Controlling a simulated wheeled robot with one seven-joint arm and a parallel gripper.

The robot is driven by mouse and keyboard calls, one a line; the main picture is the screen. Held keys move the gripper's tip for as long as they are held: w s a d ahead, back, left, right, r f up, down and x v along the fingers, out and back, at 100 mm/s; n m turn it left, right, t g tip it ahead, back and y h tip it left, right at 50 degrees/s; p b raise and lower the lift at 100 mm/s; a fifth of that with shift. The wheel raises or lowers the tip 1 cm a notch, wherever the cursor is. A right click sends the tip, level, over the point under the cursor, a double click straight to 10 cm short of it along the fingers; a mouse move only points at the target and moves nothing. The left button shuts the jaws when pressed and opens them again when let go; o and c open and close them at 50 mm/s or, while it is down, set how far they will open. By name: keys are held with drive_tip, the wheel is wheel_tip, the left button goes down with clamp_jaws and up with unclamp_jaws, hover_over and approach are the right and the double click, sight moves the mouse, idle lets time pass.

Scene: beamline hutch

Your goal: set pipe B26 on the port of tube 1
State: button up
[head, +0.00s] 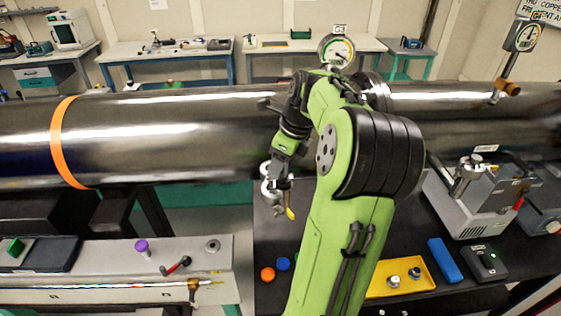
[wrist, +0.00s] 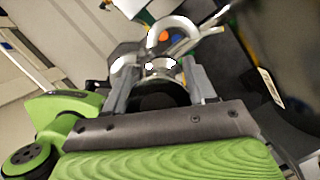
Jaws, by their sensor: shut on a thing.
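My gripper (head: 278,182) hangs in front of the long shiny steel tube (head: 180,130) in the head view. It is shut on a silver bent pipe (head: 268,188) with a yellow-handled part below it. In the wrist view the pipe (wrist: 168,66) sits between the two grey fingers of my gripper (wrist: 158,82), with its curved end beyond the fingertips. I cannot read a B26 label on it. No label reading tube 1 can be read, and I cannot make out a free port; my arm hides part of the tube.
A round gauge (head: 337,50) and a second gauge (head: 522,37) stand above the tube. A grey pump unit (head: 470,190) with pipework is at right. A yellow tray (head: 400,279), a blue block (head: 444,260) and an orange cap (head: 268,274) lie on the dark bench.

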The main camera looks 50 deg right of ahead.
drive_tip(key=shift+f+b, duration=0.3)
drive_tip(key=shift+f, duration=0.3)
idle(0.3)
drive_tip(key=o, duration=1.2)
drive_tip(key=shift+o, duration=0.2)
drive_tip(key=v, duration=1.5)
drive_tip(key=shift+r+p, duration=0.3)
drive_tip(key=shift+r, duration=0.1)
